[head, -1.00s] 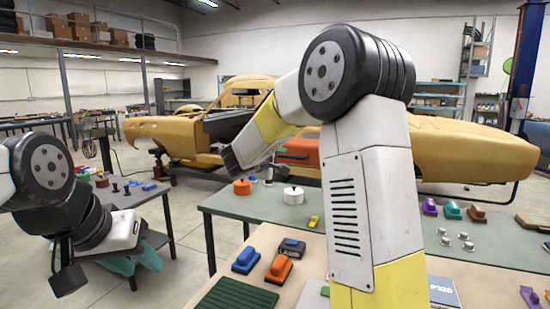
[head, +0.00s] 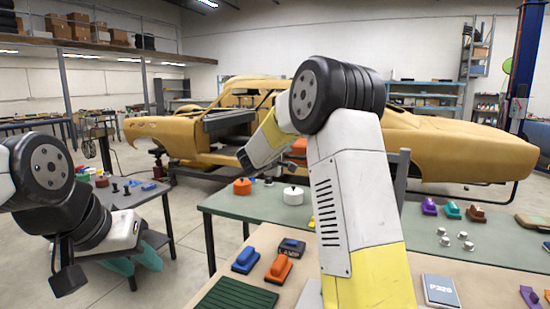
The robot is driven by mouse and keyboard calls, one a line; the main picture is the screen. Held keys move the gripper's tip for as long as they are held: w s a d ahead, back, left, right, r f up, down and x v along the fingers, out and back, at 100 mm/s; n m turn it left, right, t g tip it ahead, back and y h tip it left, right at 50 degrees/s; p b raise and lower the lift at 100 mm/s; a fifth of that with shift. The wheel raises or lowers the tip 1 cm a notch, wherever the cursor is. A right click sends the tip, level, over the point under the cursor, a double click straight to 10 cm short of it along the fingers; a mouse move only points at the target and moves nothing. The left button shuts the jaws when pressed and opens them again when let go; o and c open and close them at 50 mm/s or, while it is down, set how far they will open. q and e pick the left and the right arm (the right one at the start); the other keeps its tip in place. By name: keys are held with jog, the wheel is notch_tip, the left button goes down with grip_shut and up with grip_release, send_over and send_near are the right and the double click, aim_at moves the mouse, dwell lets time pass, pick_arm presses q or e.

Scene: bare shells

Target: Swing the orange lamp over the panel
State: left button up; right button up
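An orange shape (head: 298,147) shows beside my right arm, in front of the yellow car body. It may be the orange lamp, but my arm covers much of it and I cannot be sure. A dark grey upright post (head: 402,178) stands behind my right arm; whether it belongs to the lamp I cannot tell. I cannot make out which surface is the panel. My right arm rises through the middle and bends away to the left; no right gripper fingers show.
A green-topped table (head: 490,252) holds an orange canister (head: 242,187), a white canister (head: 293,195) and small coloured tools. On the nearer tan table lie a blue tool (head: 245,260), an orange tool (head: 279,268), a green ribbed mat (head: 222,296) and a boxed item (head: 440,291).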

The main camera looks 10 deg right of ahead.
grip_shut()
dwell(1.2)
